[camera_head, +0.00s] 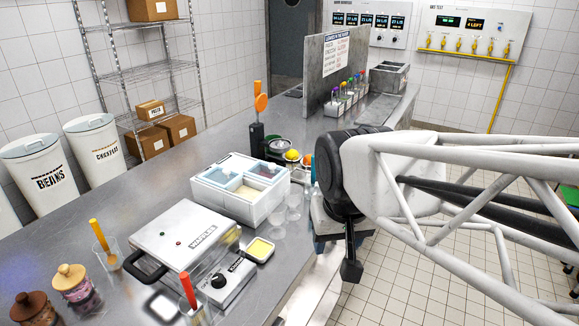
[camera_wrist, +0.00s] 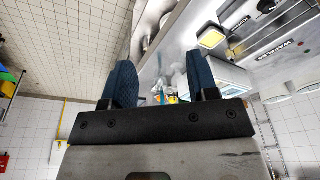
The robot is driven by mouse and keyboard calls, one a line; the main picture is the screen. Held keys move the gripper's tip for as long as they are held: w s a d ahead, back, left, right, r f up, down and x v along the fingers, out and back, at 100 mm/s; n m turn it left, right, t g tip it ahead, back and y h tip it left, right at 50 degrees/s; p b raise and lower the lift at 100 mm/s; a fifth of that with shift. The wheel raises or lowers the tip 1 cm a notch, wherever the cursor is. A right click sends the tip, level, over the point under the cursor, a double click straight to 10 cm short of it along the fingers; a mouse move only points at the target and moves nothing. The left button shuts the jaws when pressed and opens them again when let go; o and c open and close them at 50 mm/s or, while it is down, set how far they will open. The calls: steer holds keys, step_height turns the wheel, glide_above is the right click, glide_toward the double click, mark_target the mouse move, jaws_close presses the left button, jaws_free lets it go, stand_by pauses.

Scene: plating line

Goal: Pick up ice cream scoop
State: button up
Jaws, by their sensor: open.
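An orange-handled tool (camera_head: 261,103) stands upright in a black holder (camera_head: 257,137) on the counter, behind the white tub. It may be the ice cream scoop; its lower end is hidden. The white tub (camera_head: 250,205) has light blue compartments and stands mid-counter. My gripper (camera_wrist: 160,88) is open in the wrist view, with two dark blue fingers apart and nothing seen held between them. In the head view my arm hides most of the gripper, which is near the counter's right edge, to the right of the tub and holder.
A waffle maker (camera_head: 185,235) stands at the front of the counter, beside a yellow-filled dish (camera_head: 260,250). Clear cups (camera_head: 294,205) stand right of the tub. Fruit bowls (camera_head: 291,156) lie behind it. A grey partition (camera_head: 340,65) rises farther back.

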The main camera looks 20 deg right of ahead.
steer(key=w+d+r+m, duration=0.2)
steer(key=w+m, duration=0.1)
steer(key=w, duration=0.8)
steer(key=m+g, duration=0.2)
steer(key=m, duration=0.9)
glide_above(314, 166)
steer(key=f, duration=0.6)
steer(key=shift+w+f, duration=0.2)
steer(key=shift+w, duration=0.05)
steer(key=shift+w+d+f, duration=0.15)
steer(key=shift+w+d, duration=0.05)
steer(key=shift+w, duration=0.15)
steer(key=shift+f, duration=1.3)
steer(key=shift+f, duration=2.6)
